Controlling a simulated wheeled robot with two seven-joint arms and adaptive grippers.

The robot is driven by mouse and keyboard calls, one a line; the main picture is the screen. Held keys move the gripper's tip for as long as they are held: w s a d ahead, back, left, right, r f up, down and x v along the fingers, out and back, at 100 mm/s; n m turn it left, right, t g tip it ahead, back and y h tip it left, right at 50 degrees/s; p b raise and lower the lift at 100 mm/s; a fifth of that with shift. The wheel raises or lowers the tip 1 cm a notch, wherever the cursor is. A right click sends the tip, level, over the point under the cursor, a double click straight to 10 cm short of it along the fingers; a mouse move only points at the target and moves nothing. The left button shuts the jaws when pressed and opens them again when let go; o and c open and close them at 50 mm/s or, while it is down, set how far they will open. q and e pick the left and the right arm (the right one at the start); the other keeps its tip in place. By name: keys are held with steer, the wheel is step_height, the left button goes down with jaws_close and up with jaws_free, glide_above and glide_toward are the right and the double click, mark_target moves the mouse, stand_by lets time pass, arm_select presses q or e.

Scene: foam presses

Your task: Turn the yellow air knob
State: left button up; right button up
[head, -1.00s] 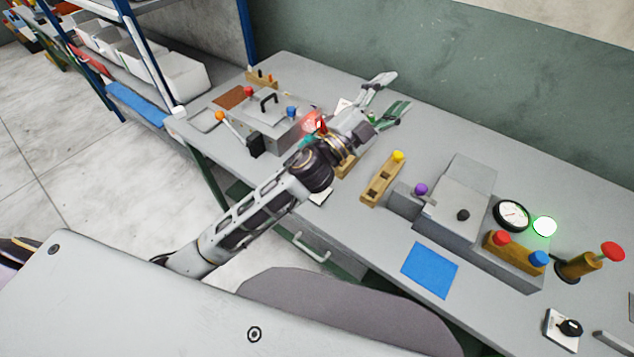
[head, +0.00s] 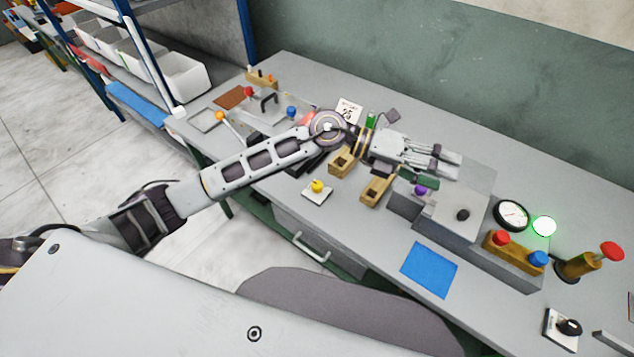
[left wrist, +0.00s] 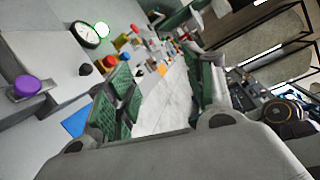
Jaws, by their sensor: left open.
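A yellow knob (head: 318,186) sits on a small white plate (head: 311,196) near the table's front edge, below my left forearm in the head view. My left gripper (head: 444,169) is open and empty. It is to the right of this knob, over the grey press (head: 455,213) with the purple knob (head: 421,190). In the left wrist view my left gripper (left wrist: 160,82) shows two green-padded fingers spread apart with nothing between them. The purple knob (left wrist: 27,87) shows there at the left; I cannot make out the yellow knob there. My right gripper is not in view.
A gauge (head: 512,215), a lit green lamp (head: 544,226) and a red mushroom button (head: 612,251) stand at the right. A blue sheet (head: 430,270) lies flat in front. A shelf with white bins (head: 180,76) is at the left.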

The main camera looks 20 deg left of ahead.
arm_select(q)
steer(key=w+a+f+m+y, duration=0.3)
steer(key=a+f+y, duration=0.6)
steer(key=a+f, duration=0.2)
steer(key=w+a+y, duration=0.3)
steer(key=a, duration=0.5)
steer(key=w+a+n+y, duration=0.1)
steer(key=w+a+y, duration=0.1)
steer(key=a+y, duration=0.2)
steer(key=a, duration=0.3)
steer(key=shift+w+a+f+t, duration=0.35)
steer(key=shift+w+a+t, duration=0.05)
steer(key=shift+f, duration=0.1)
